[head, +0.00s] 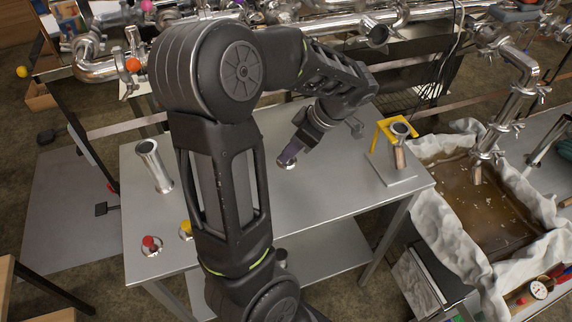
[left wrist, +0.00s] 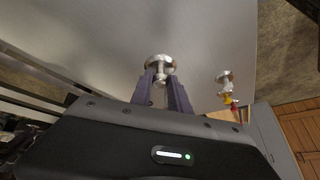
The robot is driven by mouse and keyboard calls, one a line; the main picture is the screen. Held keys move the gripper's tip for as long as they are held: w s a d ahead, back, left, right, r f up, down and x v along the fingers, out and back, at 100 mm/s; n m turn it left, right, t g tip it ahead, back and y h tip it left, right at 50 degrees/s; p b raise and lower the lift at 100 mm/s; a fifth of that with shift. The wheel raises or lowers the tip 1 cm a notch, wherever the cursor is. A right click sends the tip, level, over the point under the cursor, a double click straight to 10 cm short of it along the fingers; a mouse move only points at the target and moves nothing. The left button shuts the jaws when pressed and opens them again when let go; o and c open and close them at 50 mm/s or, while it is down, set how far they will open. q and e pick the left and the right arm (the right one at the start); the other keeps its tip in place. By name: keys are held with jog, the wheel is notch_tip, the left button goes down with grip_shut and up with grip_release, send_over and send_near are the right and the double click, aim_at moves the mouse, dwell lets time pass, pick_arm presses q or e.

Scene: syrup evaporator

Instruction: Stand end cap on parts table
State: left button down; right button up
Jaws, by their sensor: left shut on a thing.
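The end cap (head: 288,164) is a small shiny metal piece with a round flange. My left gripper (head: 290,157) is shut on it and holds it over the middle of the parts table (head: 320,190). In the left wrist view the end cap (left wrist: 160,66) sits between the two fingertips of the gripper (left wrist: 163,82), its flange beyond them. I cannot tell whether the cap touches the tabletop. My right gripper is not in view.
A metal tube (head: 154,166) stands at the table's left. A red-topped fitting (head: 151,245) and a yellow-topped one (head: 186,229) are near the front left. A yellow stand (head: 384,134) with a metal tube (head: 400,150) is at the right. Bare tabletop surrounds the gripper.

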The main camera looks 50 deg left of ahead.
aim_at(295, 161)
pick_arm(q)
notch_tip(295, 161, down, 2)
jog(key=shift+f, duration=0.1)
notch_tip(295, 161, down, 3)
jog(key=shift+f+p, duration=0.2)
jog(key=shift+p, duration=0.2)
jog(key=shift+f, duration=0.2)
jog(key=shift+f+b, duration=0.15)
jog(key=shift+b, duration=0.15)
jog(key=c, duration=1.3)
grip_release()
